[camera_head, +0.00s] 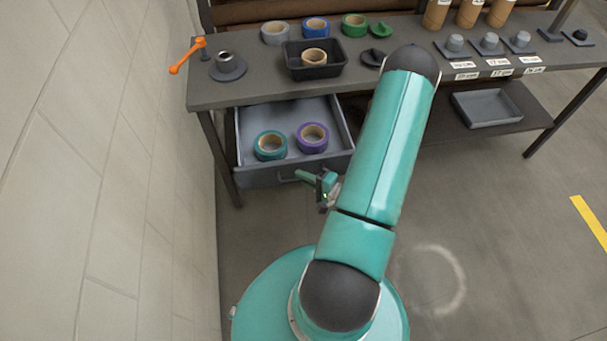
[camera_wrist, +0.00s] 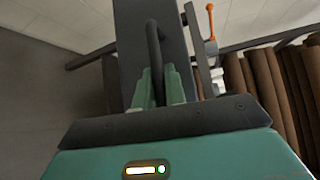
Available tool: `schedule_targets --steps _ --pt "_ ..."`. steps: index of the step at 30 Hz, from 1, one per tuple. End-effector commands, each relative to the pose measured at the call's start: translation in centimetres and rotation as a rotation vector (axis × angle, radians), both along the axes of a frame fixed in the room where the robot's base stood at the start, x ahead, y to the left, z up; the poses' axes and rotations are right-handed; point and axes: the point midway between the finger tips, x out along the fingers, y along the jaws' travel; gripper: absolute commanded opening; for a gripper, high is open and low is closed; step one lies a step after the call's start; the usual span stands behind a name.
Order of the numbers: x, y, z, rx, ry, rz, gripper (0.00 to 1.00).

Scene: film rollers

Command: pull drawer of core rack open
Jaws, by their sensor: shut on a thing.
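The grey drawer (camera_head: 285,112) of the core rack (camera_head: 228,96) stands pulled out below the rack's top, with its inside in view. A teal tape roll (camera_head: 270,145) and a purple tape roll (camera_head: 312,137) lie in it. My gripper (camera_head: 303,176) is at the drawer's front. In the wrist view my gripper (camera_wrist: 158,90) is shut on the dark bar handle (camera_wrist: 153,45), which runs up between the fingers against the drawer's front panel (camera_wrist: 172,22). Part of the handle is hidden by the fingers.
A black tray (camera_head: 312,72) with a tan roll, and several tape rolls, stand on the rack top. An orange crank (camera_head: 187,55) sticks out at the left end. A pale wall (camera_head: 110,170) is close on the left. A grey tray (camera_head: 487,107) lies on the lower shelf. Floor at right is clear.

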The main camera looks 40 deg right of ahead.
Motion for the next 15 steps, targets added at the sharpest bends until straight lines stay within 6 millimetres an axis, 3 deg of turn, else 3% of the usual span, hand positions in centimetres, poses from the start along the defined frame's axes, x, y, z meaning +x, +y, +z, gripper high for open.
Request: schedule_targets --steps 5,6,9,15 --pt "-0.07 0.02 0.06 -0.001 -0.002 0.0 0.0" --pt "-0.07 0.01 0.05 -0.001 -0.002 0.0 0.15" --pt "-0.06 0.0 0.04 -0.001 -0.001 0.0 0.34" --pt "-0.04 0.01 0.02 -0.001 -0.001 0.0 0.34"
